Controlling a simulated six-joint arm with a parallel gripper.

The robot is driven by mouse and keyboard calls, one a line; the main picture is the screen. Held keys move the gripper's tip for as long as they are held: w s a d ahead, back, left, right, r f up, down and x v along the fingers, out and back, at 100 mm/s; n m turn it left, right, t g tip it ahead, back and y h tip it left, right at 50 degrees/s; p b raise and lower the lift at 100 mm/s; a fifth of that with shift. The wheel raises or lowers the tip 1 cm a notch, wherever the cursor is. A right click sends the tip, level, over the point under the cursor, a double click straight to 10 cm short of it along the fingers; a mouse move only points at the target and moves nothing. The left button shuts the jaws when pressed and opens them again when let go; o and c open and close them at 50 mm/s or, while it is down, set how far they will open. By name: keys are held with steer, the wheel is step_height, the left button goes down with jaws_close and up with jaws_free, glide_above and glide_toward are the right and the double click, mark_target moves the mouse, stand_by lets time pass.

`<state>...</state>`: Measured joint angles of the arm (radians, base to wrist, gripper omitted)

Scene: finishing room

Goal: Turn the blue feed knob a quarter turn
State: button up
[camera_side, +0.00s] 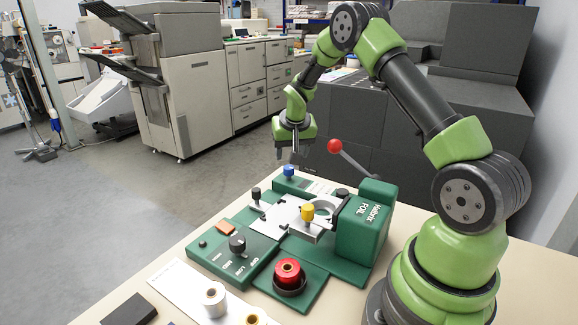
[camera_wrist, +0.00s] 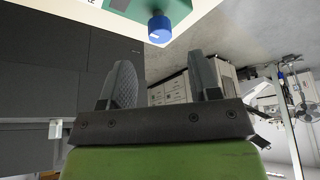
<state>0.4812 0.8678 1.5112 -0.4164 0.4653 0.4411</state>
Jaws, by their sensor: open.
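The blue feed knob (camera_side: 289,171) stands upright on the far end of the green foil machine (camera_side: 360,232) in the side view. In the wrist view the blue knob (camera_wrist: 159,29) shows at the top centre, with a pale mark on its face, on a green base edge. My gripper (camera_side: 297,158) is above and slightly right of the knob in the side view, apart from it. In the wrist view my gripper (camera_wrist: 164,85) has its two fingers spread with nothing between them. The knob lies beyond the fingertips.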

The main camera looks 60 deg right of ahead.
mark_target(289, 167)
steer(key=x, duration=0.6)
steer(key=shift+f, duration=0.1)
steer(key=shift+c, duration=0.3)
steer(key=c, duration=0.9)
